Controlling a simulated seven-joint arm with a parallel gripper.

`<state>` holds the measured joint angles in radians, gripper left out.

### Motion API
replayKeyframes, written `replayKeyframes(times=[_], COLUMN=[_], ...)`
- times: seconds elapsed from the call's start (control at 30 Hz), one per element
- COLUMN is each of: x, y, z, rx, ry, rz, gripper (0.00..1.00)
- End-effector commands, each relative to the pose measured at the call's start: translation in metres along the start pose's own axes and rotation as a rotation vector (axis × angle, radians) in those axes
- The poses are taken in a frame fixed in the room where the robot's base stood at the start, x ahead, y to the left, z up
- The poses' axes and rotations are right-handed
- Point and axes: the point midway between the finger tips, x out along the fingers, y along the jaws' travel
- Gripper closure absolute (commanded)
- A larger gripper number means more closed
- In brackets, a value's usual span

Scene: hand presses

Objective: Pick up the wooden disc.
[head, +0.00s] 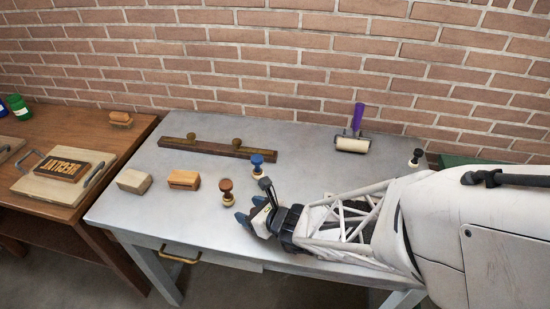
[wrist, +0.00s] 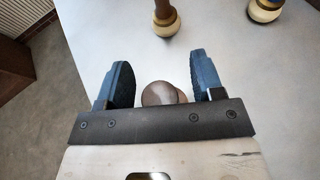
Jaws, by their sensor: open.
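My gripper (wrist: 158,62) is open in the wrist view, with its two blue fingers apart. A dark brown, round-topped wooden piece (wrist: 156,93) stands between the fingers, close to the palm edge, with a paler part at its right. It seems to be the wooden disc, but I cannot tell its full shape. Gaps show between it and both fingers. In the head view my gripper (head: 247,213) is low over the front of the grey table, and the piece is hidden behind it.
A brown-handled stamp (head: 226,190) and a blue-handled stamp (head: 257,163) stand just beyond my gripper. Two blocks (head: 134,180) (head: 183,179) lie to the left. A long wooden bar (head: 218,149) and a purple-handled roller (head: 353,142) are farther back on the grey table (head: 180,215).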

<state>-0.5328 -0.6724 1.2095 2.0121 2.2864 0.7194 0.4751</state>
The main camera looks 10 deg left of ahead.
Motion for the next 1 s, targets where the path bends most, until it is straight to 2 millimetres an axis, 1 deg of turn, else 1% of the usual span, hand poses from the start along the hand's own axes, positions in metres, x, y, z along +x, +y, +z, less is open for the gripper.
replayKeyframes(times=[0.4,0.43,0.77,0.8,1.0], x=[-0.0003,-0.0003,-0.0003,-0.0003,-0.0004], y=[0.0,0.0,0.0001,0.0001,0.0001], z=[0.0,0.0,-0.0001,0.0,0.0002], rx=[0.0,0.0,0.0,0.0,0.0], ry=[0.0,0.0,0.0,0.0,0.0], rz=[0.0,0.0,0.0,0.0,0.0], gripper=[0.39,0.4,0.91,0.93,0.93])
